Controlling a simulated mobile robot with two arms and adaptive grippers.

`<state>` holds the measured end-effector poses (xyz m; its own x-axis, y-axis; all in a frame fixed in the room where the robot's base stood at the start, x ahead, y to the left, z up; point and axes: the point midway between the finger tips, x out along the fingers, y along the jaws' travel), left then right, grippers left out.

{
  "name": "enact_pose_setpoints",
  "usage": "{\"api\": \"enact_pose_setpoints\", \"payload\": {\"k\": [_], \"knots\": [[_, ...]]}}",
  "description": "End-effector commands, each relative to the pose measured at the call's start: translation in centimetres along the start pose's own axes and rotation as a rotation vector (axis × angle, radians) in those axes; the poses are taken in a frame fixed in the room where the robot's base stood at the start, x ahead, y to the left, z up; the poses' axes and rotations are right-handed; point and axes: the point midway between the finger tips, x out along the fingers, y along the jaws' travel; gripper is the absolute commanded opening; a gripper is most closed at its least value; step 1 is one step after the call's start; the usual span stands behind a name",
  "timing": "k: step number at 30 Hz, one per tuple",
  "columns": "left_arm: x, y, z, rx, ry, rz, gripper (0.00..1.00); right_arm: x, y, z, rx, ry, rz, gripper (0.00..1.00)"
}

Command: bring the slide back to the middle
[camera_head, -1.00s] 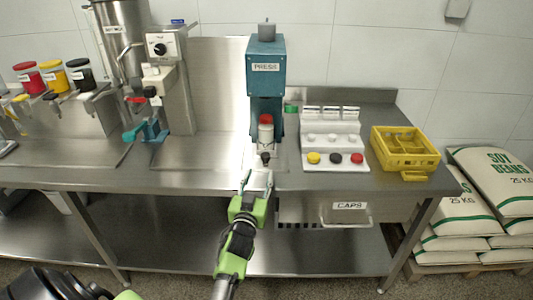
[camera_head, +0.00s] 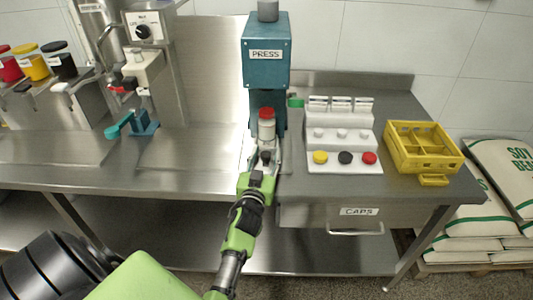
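The teal press (camera_head: 266,60) stands at the back of the steel counter. A small container with a red cap (camera_head: 266,126) stands upright under its head. A dark knob (camera_head: 265,157) shows just in front of that container, at the press's base; I take it for the slide's handle. The slide's body is mostly hidden by the container and my gripper. My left gripper (camera_head: 264,164) reaches up from below, its fingers apart on either side of the knob. I cannot tell whether they touch it. My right gripper is not in view.
Right of the press is a white stepped rack (camera_head: 340,137) with yellow, black and red caps, then a yellow crate (camera_head: 392,160). A drawer labelled CAPS (camera_head: 310,214) is below. Left are the mill (camera_head: 150,65) with a teal handle (camera_head: 120,125) and several lidded jars.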

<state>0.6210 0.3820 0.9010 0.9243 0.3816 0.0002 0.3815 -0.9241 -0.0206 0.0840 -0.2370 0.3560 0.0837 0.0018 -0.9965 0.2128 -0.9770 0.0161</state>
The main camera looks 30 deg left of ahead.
Motion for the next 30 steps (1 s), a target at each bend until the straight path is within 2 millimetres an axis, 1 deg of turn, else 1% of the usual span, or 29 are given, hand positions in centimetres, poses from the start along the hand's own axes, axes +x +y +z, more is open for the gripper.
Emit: {"api": "enact_pose_setpoints", "payload": {"k": [1, 2, 3, 5, 6, 13, 17, 23, 30], "knots": [[0.0, 0.0, 0.0, 0.0, 0.0, 0.0, 0.4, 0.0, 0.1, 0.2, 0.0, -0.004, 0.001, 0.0], [0.0, 0.0, 0.0, 0.0, 0.0, 0.0, 0.37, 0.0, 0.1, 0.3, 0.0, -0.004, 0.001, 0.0], [0.0, 0.0, 0.0, 0.0, 0.0, 0.0, 0.27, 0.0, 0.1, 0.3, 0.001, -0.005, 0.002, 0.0], [0.0, 0.0, 0.0, 0.0, 0.0, 0.0, 0.11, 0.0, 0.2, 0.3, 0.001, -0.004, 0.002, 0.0], [0.0, 0.0, 0.0, 0.0, 0.0, 0.0, 0.01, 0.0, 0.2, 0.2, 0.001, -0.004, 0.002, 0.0], [0.0, -0.1, 0.0, 0.0, 0.0, 0.0, 0.0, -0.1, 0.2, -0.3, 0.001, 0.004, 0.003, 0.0], [-0.1, -0.8, -0.1, 0.001, -0.001, -0.001, 0.0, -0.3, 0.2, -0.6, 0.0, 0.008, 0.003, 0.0], [-0.4, -3.1, -0.1, 0.006, -0.001, -0.003, 0.0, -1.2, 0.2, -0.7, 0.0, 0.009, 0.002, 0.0], [-1.1, -7.5, -0.1, 0.008, -0.002, -0.005, 0.0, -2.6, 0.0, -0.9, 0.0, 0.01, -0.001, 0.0]]}}
